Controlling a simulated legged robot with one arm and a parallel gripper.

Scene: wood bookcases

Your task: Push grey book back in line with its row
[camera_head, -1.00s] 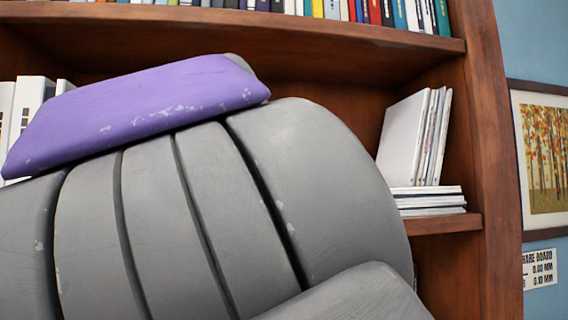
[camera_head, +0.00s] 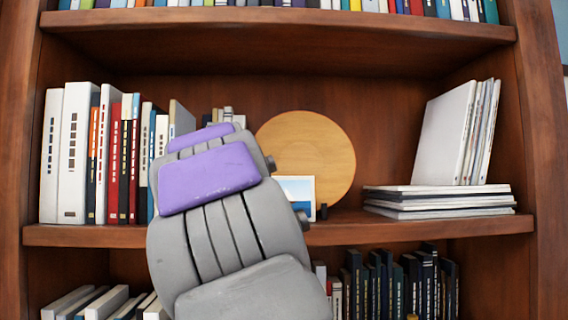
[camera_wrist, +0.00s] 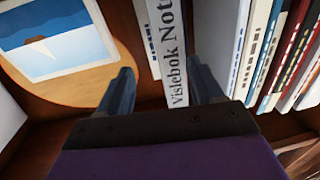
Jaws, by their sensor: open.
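The row of books (camera_head: 110,150) fills the left of the middle shelf. A round wooden board (camera_head: 325,150) and a small picture (camera_head: 297,187) stand right of my arm. White books (camera_head: 445,130) lean on a flat stack (camera_head: 430,200) at the right. Shelf boards lie above and below.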

